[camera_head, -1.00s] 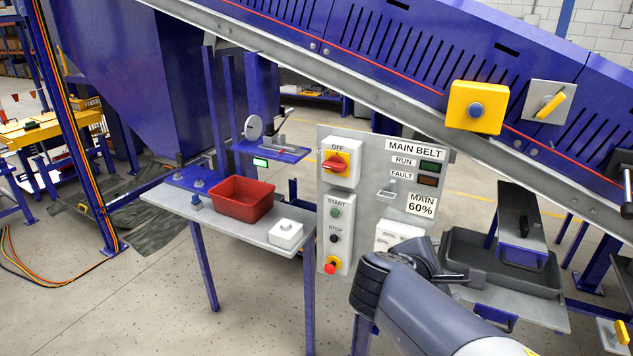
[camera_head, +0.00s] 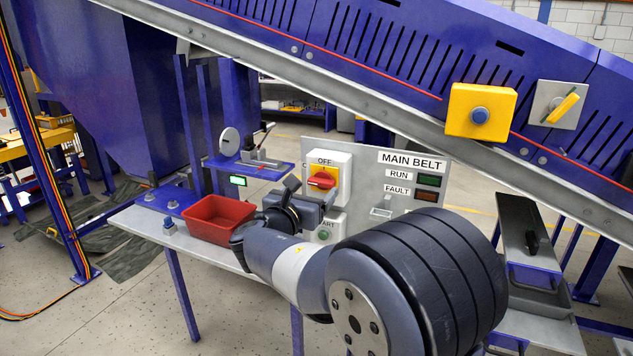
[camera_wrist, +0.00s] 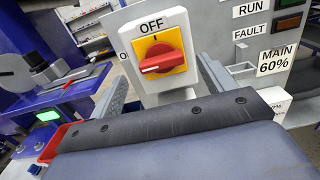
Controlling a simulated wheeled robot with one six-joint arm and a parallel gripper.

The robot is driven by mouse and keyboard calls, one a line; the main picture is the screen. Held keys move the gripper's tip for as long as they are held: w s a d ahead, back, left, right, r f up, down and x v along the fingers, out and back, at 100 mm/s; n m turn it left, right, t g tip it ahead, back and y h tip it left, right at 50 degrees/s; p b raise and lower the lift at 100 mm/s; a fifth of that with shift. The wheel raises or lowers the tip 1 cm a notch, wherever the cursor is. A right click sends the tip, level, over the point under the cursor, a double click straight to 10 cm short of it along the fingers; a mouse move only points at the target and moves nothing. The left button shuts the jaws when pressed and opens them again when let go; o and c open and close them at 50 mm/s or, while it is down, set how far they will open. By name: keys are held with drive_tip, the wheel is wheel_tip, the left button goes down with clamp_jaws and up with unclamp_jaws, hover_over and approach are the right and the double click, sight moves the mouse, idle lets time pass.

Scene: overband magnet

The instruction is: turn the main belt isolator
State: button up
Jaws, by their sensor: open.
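The main belt isolator (camera_head: 322,179) is a red rotary knob on a yellow plate on a light grey box, under an OFF label. It also shows in the wrist view (camera_wrist: 163,62), where its red handle lies nearly level, with a small white mark at its left end. My gripper (camera_head: 310,192) is open in front of the isolator and slightly below it. In the wrist view its two fingers (camera_wrist: 162,76) stand left and right of the knob, apart from it, with nothing between them. My arm hides the lower control panel.
The MAIN BELT panel (camera_head: 410,185) has RUN and FAULT lamps right of the isolator. A green START button (camera_head: 324,235) is just below, partly covered. A red bin (camera_head: 216,219) sits on the bench at left. The inclined conveyor (camera_head: 400,60) runs above.

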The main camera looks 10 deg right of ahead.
sight(319, 183)
drive_tip(key=shift+p+x, duration=0.3)
drive_tip(key=shift+x, duration=1.75)
drive_tip(key=shift+c, duration=0.4)
drive_tip(key=c, duration=0.9)
